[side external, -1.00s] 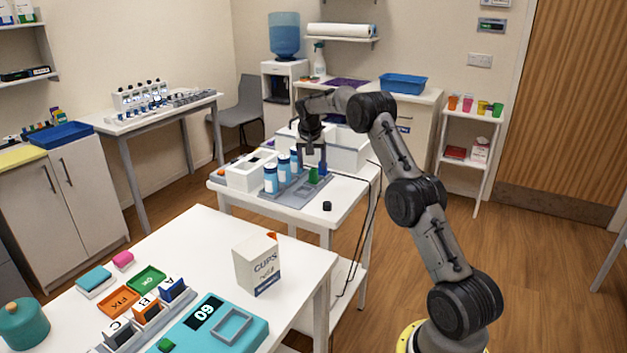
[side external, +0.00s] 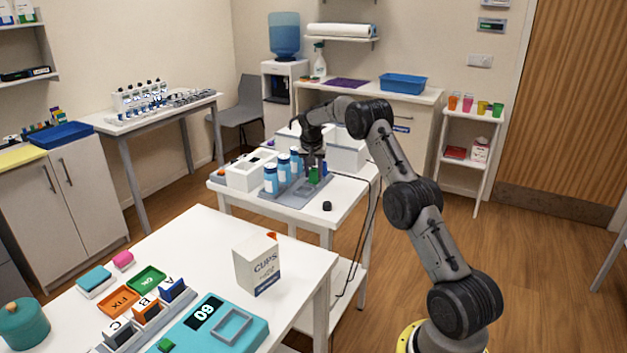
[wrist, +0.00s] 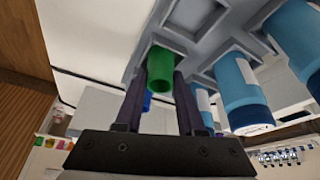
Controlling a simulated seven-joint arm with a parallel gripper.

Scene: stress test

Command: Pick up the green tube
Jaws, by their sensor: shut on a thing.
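The green tube (side external: 314,175) stands in the grey rack (side external: 297,193) on the middle white table. In the wrist view the green tube (wrist: 160,68) sits between the two dark fingertips. My gripper (wrist: 160,84) is shut on it, and the tube's lower end is at the rack. In the side view my gripper (side external: 315,163) is low over the rack and partly hides the tube's top. A blue thing (wrist: 147,101) shows behind the green tube between the fingers.
Several blue-capped bottles (side external: 271,180) stand in the rack close to the left of my gripper. A white box (side external: 347,152) is behind it. A small black cap (side external: 327,206) lies on the table in front, with bare table around it.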

